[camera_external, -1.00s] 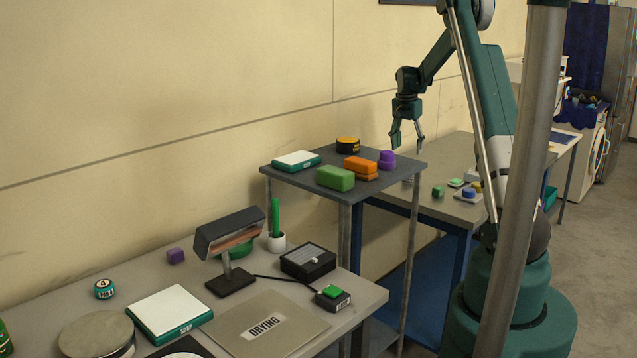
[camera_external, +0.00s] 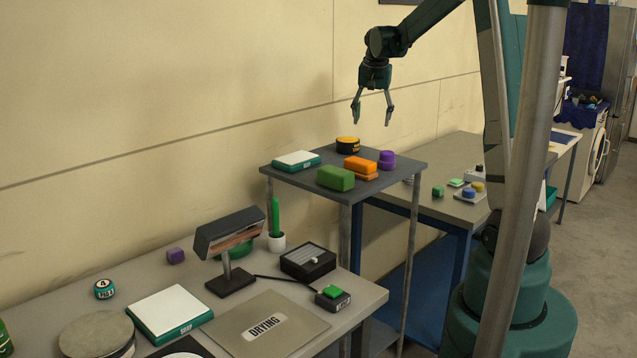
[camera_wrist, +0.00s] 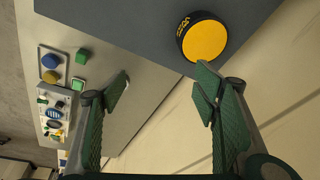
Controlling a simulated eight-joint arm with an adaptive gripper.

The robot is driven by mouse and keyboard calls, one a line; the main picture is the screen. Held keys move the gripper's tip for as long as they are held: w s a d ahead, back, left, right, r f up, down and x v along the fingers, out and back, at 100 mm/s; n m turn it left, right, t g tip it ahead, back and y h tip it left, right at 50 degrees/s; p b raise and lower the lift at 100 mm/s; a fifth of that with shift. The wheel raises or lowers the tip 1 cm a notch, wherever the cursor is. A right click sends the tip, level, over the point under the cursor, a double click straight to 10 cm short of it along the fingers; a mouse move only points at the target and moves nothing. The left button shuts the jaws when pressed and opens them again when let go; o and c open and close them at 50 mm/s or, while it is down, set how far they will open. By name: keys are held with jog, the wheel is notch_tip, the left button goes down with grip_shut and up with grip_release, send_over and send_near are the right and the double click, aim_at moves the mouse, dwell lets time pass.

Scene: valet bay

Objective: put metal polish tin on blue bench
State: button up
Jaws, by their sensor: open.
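A round tin with a yellow top and black side (camera_external: 347,145), which looks like the metal polish tin, stands at the back of the raised grey stand (camera_external: 285,177). The wrist view shows the same yellow tin (camera_wrist: 204,41) near the stand's edge, beyond my right-hand finger. The bench with blue legs (camera_external: 423,205) has a grey top and stands just right of and below the stand. My gripper (camera_external: 372,121) is open and empty, in the air above the stand and to the right of the tin. In the wrist view its fingers (camera_wrist: 163,87) are apart with nothing between them.
On the stand are a white-topped box (camera_external: 297,160), a green block (camera_external: 335,178), orange blocks (camera_external: 361,167) and a purple piece (camera_external: 387,159). Small green (camera_external: 438,191), blue and yellow pieces sit on the blue bench. A lamp (camera_external: 230,235) stands on the front table.

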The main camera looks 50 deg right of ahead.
jog(key=s+a+r+n+t, duration=0.1)
jog(key=s+a+r+n, duration=0.2)
jog(key=a, duration=0.5)
jog(key=s+a+r+n+t, duration=0.15)
jog(key=s+a, duration=0.25)
jog(key=a, duration=0.5)
jog(key=s+a+r+n, duration=0.1)
jog(key=s+a+r, duration=0.25)
jog(key=a, duration=0.45)
jog(key=s+a+f+n+t+y, duration=0.1)
jog(key=s+a+f+n, duration=0.2)
jog(key=s+a, duration=0.7)
jog(key=s+a+f+n+t+y, duration=0.1)
jog(key=s+a+f+n, duration=0.2)
jog(key=s+a, duration=0.6)
jog(key=shift+s+a+n+t, duration=0.35)
jog(key=shift+s+n, duration=0.2)
jog(key=shift+s, duration=0.5)
